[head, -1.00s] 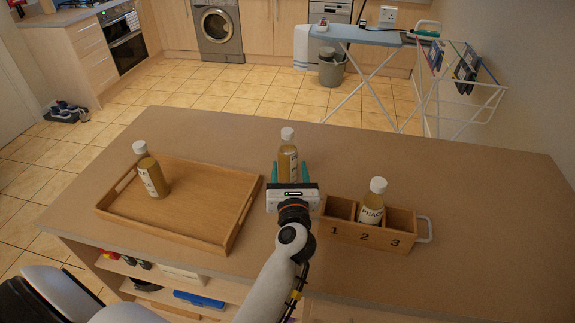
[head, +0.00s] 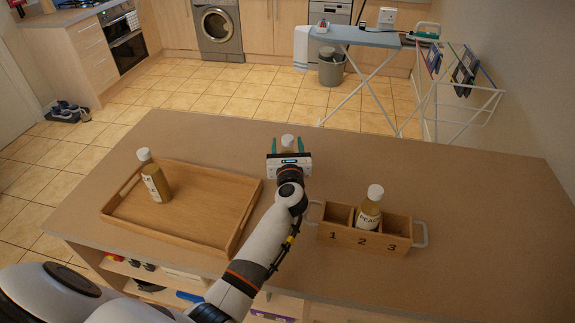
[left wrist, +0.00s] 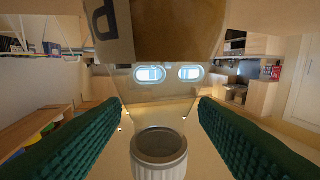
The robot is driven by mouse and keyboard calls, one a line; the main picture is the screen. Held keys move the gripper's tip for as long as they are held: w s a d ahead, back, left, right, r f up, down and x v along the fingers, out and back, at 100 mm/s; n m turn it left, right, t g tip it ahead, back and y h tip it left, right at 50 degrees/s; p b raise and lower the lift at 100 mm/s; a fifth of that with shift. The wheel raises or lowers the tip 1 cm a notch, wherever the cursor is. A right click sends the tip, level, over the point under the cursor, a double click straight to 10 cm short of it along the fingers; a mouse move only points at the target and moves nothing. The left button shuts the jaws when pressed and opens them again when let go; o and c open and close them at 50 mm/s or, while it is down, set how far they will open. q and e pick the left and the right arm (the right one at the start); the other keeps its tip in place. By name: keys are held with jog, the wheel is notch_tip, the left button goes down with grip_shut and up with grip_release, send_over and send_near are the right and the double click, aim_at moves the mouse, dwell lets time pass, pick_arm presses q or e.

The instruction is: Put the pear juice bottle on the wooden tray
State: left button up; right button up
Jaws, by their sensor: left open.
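A bottle with a white cap (head: 288,140) stands on the counter right of the wooden tray, mostly hidden behind my left gripper (head: 289,150). The gripper is open, its teal fingers on either side of the bottle. In the left wrist view the amber bottle (left wrist: 180,30) is very close; its label shows a "P", the rest cut off. The green fingers (left wrist: 158,120) are spread wide there. The wooden tray (head: 215,232) lies at left with another bottle (head: 156,184) upright on it, its label partly readable as "LE". My right gripper is not in view.
A wooden box (head: 340,236) with numbered compartments and side handles stands at right. A peach bottle (head: 369,212) stands in its compartment 2. The counter (head: 480,220) is clear at far right. Most of the tray's surface is free.

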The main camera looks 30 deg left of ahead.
pick_arm(q)
jog(key=shift+c, duration=0.2)
grip_shut()
jog(key=shift+w+r, duration=0.1)
jog(key=shift+r, duration=0.1)
